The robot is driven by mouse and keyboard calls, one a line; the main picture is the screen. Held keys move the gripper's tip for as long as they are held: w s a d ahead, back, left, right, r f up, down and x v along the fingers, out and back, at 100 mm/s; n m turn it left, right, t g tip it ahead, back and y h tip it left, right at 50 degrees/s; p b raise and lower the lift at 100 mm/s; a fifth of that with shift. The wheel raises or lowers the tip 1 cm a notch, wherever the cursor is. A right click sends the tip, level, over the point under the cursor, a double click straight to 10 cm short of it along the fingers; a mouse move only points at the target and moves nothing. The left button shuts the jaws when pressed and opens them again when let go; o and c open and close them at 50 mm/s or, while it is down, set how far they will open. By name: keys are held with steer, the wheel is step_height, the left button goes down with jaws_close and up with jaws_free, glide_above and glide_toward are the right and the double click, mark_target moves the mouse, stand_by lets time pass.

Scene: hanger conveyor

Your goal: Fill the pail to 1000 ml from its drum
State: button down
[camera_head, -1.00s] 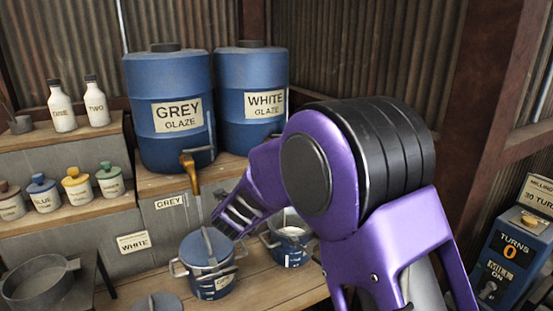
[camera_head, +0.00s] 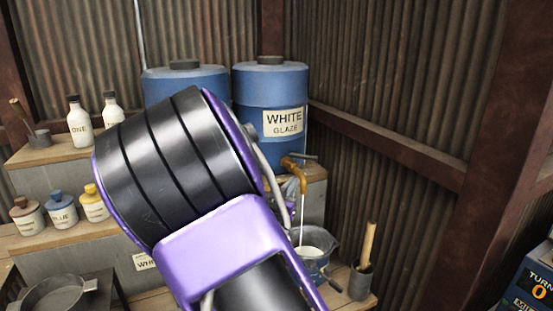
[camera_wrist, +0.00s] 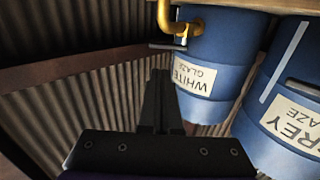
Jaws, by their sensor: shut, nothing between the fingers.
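The blue white-glaze drum (camera_head: 268,98) stands at the back, its label reading WHITE GLAZE. Its brass tap (camera_head: 294,168) has a lever (camera_head: 304,156) turned out to the right. A thin pale stream (camera_head: 302,215) runs from the spout into the pail (camera_head: 318,266) below, where pale liquid shows; I cannot read its level. The wrist view, upside down, shows the drum (camera_wrist: 210,70), the brass tap (camera_wrist: 176,28) and the lever (camera_wrist: 166,46). My gripper (camera_wrist: 160,74) is shut and empty, apart from the lever. In the head view my arm mostly hides it.
The grey-glaze drum (camera_head: 185,80) stands left of the white one, partly behind my arm. A pot with a wooden handle (camera_head: 362,280) stands right of the pail. Bottles (camera_head: 80,122) and jars (camera_head: 60,210) line the left shelves. A corrugated wall (camera_head: 400,100) bounds the right.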

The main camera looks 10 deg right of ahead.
mark_target(310, 159)
steer(key=x, duration=1.4)
steer(key=shift+d, duration=0.15)
steer(key=shift+d, duration=0.1)
